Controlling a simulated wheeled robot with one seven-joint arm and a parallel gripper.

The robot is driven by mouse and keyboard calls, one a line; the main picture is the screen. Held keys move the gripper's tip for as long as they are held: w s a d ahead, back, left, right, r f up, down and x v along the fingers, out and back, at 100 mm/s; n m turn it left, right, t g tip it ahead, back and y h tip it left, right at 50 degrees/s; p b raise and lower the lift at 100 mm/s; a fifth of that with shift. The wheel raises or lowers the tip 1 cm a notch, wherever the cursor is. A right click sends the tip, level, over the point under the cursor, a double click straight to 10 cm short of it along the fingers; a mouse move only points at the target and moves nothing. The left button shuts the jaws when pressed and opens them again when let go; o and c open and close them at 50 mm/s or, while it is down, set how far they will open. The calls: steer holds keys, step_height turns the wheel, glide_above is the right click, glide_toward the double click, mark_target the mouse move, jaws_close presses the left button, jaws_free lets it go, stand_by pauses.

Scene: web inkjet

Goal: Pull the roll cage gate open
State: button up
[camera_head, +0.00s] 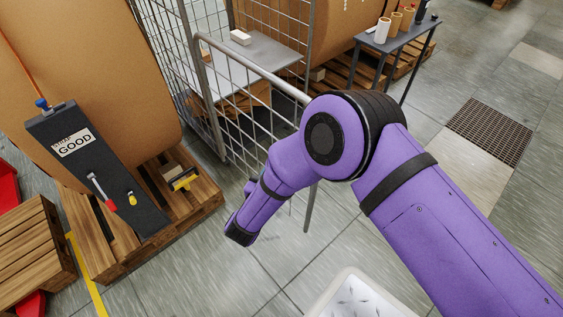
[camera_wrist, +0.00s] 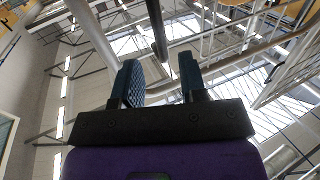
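The roll cage (camera_head: 170,55) is a grey wire-mesh cage at the upper middle of the head view. Its gate (camera_head: 245,108) is a mesh panel in a grey tube frame. The gate stands at an angle out from the cage's left front post, its top rail running toward my arm. My arm covers part of its free end. My gripper (camera_wrist: 160,78) shows in the wrist view with two dark teal fingers apart and nothing clearly held. A grey tube passes behind the fingers; I cannot tell whether it is the gate. The fingers are hidden in the head view.
A grey shelf (camera_head: 262,50) with a white box is in the cage. A large brown roll and a dark "GOOD" panel (camera_head: 95,165) stand on a pallet (camera_head: 200,190) at left. A white bin (camera_head: 355,298) is at the bottom. A small table (camera_head: 405,32) is at upper right.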

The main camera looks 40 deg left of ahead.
steer(key=shift+v, duration=1.8)
